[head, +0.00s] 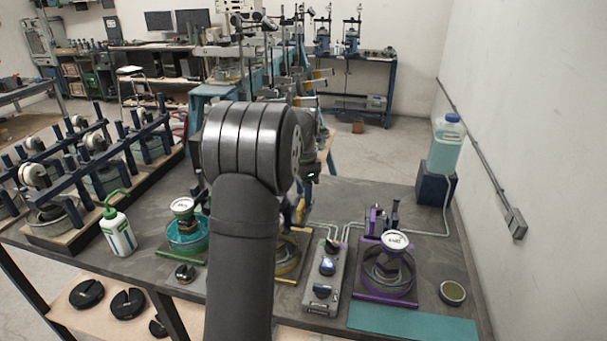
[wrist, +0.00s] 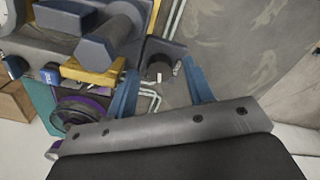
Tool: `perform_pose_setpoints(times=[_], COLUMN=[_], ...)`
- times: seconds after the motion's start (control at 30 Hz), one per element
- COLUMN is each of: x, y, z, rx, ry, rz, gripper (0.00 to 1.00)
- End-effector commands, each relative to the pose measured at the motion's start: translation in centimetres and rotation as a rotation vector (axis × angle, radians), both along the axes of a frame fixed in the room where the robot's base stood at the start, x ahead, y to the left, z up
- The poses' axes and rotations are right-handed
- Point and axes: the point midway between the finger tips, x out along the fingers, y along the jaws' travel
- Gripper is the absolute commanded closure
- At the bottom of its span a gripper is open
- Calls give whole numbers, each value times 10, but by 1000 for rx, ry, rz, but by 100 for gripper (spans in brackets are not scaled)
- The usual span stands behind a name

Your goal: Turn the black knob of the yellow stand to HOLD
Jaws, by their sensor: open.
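The yellow stand (head: 290,255) stands on the bench in the head view, its left part hidden behind my arm. In the wrist view its yellow bar (wrist: 95,72) shows at the upper left, beside grey cylindrical parts. My gripper (wrist: 159,66) is open, its two blue fingers spread and nothing seen held between them. A dark block with a round dark part (wrist: 160,52) and a small white mark lies beyond the fingertips; I cannot tell for sure whether this is the black knob. No HOLD label is readable. In the head view my arm hides the gripper.
A grey panel with dark knobs (head: 325,280) stands right of the yellow stand, then a purple stand (head: 388,285). A green stand (head: 187,238) and a wash bottle (head: 118,232) are at left. A teal mat (head: 412,322) lies in front. Thin tubes run behind.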

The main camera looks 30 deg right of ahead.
Motion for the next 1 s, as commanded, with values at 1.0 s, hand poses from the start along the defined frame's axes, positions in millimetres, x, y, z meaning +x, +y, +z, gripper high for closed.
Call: perform_pose_setpoints(times=[1.0], x=[0], y=[0], z=[170], rx=[-1], ry=[-1], rz=[0], gripper=[52])
